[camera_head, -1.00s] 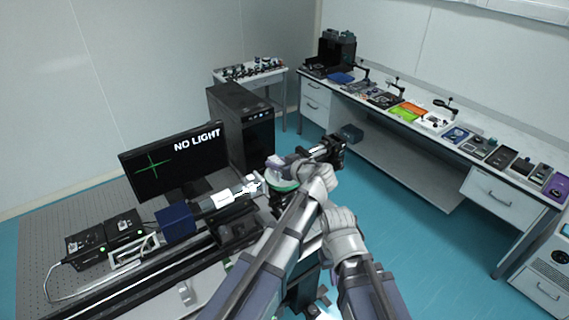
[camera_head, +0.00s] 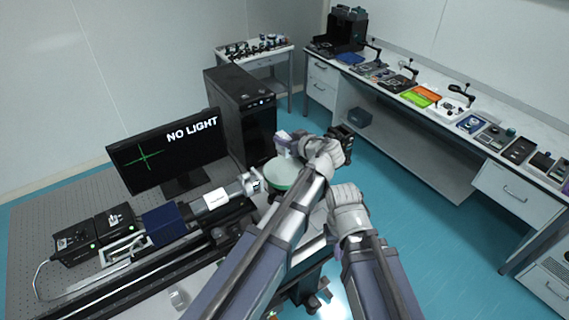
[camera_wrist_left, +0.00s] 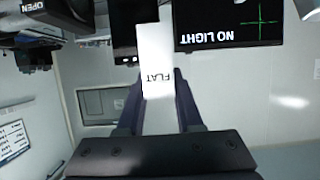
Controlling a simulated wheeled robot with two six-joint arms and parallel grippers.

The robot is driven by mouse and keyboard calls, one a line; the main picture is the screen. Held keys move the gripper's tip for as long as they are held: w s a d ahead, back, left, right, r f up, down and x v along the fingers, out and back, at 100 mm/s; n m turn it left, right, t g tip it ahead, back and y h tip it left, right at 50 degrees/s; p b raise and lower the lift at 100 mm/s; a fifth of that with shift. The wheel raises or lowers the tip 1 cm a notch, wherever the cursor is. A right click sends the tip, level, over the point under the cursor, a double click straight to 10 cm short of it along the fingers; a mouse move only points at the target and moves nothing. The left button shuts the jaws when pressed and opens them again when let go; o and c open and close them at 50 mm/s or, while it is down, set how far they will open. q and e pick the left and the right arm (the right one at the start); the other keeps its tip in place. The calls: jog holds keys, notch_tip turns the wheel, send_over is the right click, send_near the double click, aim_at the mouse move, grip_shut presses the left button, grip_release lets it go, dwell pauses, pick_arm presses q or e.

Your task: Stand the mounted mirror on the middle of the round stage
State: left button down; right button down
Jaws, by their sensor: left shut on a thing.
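The mounted mirror (camera_head: 282,137) shows as a small pale upright piece, partly hidden by my left gripper (camera_head: 289,143). In the left wrist view it is a white block (camera_wrist_left: 156,60) marked FLAT, between the two dark fingers of the shut left gripper (camera_wrist_left: 158,85). The round stage (camera_head: 283,179) is a pale disc with a green rim. The mirror is over its far side in the head view; I cannot tell whether it touches the disc. My left wrist and arm cover the stage's right side.
A monitor (camera_head: 168,152) reading NO LIGHT and a rail with a blue box (camera_head: 165,224) stand left of the stage. A black computer tower (camera_head: 243,118) is behind. A long bench (camera_head: 405,112) with parts lies to the right, with open floor before it.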

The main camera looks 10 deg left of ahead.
aim_at(284, 149)
pick_arm(q)
notch_tip(284, 149, down, 4)
jog(key=b, duration=0.3)
jog(key=shift+f, duration=0.25)
jog(key=shift+f+b, duration=0.1)
jog(key=shift+b, duration=0.2)
notch_tip(284, 149, down, 4)
jog(key=b, duration=0.3)
jog(key=shift+r, duration=0.2)
jog(key=shift+f+b, duration=0.1)
jog(key=shift+b, duration=0.3)
jog(key=c, duration=0.6)
grip_release()
jog(key=shift+o, duration=0.2)
